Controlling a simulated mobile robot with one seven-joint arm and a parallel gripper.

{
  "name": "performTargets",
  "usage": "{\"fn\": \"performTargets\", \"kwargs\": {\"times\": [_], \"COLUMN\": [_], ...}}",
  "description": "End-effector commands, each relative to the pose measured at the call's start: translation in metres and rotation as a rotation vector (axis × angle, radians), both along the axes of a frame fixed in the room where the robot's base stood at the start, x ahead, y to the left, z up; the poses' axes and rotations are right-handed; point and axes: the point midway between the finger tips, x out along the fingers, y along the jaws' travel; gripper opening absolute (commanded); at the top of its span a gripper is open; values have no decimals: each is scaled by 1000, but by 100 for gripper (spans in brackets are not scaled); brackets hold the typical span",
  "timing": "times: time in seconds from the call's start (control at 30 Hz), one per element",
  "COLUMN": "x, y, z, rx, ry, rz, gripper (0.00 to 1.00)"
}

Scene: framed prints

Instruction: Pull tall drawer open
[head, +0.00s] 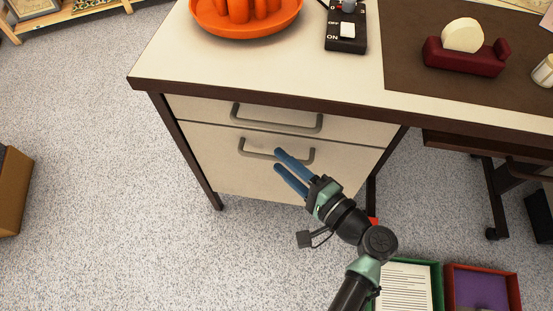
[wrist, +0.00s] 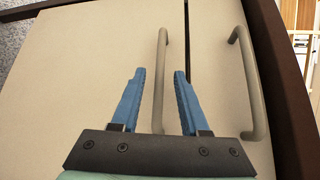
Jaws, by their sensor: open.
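The tall drawer (head: 225,165) is the lower, larger beige front under the desk, and it looks shut. Its grey bar handle (head: 258,155) is partly covered by my fingers in the head view. My gripper (head: 278,160) is open, its two blue fingers reaching the handle area from the lower right. In the wrist view, the tall drawer front (wrist: 80,75) fills the left and middle. Its handle (wrist: 162,95) shows between the spread fingers of my gripper (wrist: 160,73), with space on both sides. I cannot tell whether the fingertips reach past the bar.
The shallow upper drawer (head: 195,108) with its own handle (head: 275,120) sits just above, shut. Orange dishware (head: 245,28), a switch box (head: 346,32) and a maroon holder (head: 465,57) stand on the desk. Green (head: 436,280) and red (head: 513,290) trays lie lower right.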

Motion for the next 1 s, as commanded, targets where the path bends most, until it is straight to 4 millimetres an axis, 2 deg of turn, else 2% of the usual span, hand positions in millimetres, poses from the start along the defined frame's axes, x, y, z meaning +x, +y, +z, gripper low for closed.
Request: {"fn": "performTargets", "kwargs": {"times": [0.2,0.57,0.8,1.0], "x": [17,20,20,20], "y": [14,17,16,16], "z": [-4,-3,-3,-3], "rx": [-1,1,0,0], "ry": [0,1,0,0], "rz": [0,-1,-1,-1], "gripper": [45,45,1,0]}}
